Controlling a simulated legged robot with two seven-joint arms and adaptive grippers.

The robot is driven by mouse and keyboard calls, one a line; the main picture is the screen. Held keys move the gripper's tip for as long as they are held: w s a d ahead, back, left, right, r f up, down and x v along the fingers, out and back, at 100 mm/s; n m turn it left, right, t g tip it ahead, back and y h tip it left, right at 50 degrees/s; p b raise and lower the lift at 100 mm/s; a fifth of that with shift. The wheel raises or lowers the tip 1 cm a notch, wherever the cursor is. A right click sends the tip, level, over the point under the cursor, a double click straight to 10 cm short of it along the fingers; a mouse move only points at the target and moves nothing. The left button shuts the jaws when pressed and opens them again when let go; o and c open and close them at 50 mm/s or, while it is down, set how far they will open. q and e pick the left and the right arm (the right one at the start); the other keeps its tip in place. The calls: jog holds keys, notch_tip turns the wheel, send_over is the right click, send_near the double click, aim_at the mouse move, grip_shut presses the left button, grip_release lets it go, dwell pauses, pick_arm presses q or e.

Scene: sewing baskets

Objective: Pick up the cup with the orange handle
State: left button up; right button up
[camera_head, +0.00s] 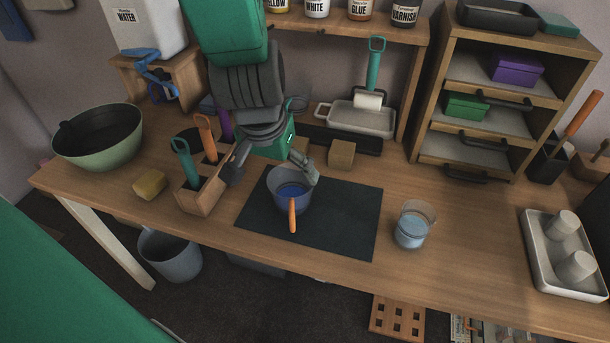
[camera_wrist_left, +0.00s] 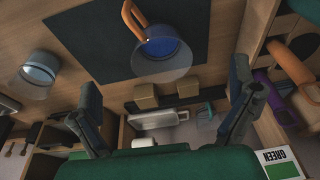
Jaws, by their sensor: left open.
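The cup (camera_head: 279,206) stands upright on the dark mat (camera_head: 348,222), with blue contents. Its orange handle (camera_head: 292,215) points toward the front edge of the bench. In the left wrist view the cup (camera_wrist_left: 182,64) and its orange handle (camera_wrist_left: 133,18) lie beyond the fingertips. My left gripper (camera_head: 268,165) is open, its fingers spread above and just behind the cup, one tip close to the cup's right rim; I cannot tell whether it touches. In the left wrist view the gripper (camera_wrist_left: 165,105) has nothing between its fingers. My right gripper is not in view.
A glass of blue liquid (camera_head: 412,230) stands right of the mat. A tan block (camera_head: 341,155) sits behind it. The mat's right part is clear.

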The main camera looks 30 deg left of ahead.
pick_arm(q)
jog(key=b, duration=0.3)
send_near(290, 193)
jog(key=s+d, duration=0.2)
jog(key=s, duration=0.1)
jog(key=b+x, duration=0.1)
jog(key=x, duration=0.4)
jog(key=shift+w+r+b, duration=0.1)
jog(key=shift+w+b, duration=0.25)
jog(key=shift+b, duration=0.05)
jog(key=shift+w+f, duration=0.1)
jog(key=shift+f, duration=0.1)
jog(key=shift+a, duration=0.1)
jog(key=shift+c, duration=0.5)
jog(key=c, duration=0.9)
